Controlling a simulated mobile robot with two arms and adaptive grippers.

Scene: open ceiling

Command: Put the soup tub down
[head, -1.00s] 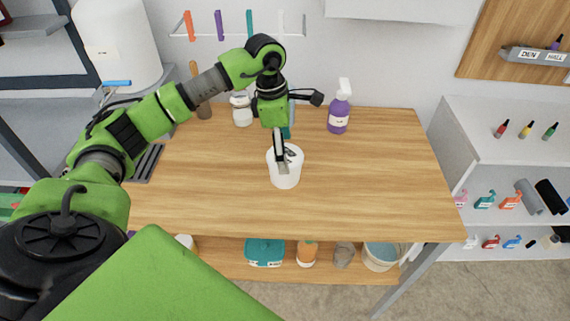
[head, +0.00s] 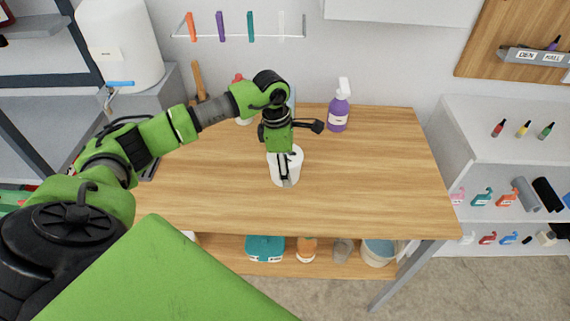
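The white soup tub (head: 295,158) is upright on the wooden table (head: 370,185), near the middle. I take its base to be touching the tabletop. My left gripper (head: 285,172) is over the tub and points down. Its dark fingers overlap the tub's near side and partly hide its opening. I cannot tell whether they close on the wall or stand apart from it. My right gripper is out of view.
A purple spray bottle (head: 338,112) stands at the table's back edge. More items at the back left are partly hidden by my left arm. A lower shelf holds a teal container (head: 264,249) and a bucket (head: 378,252). The table's right half is clear.

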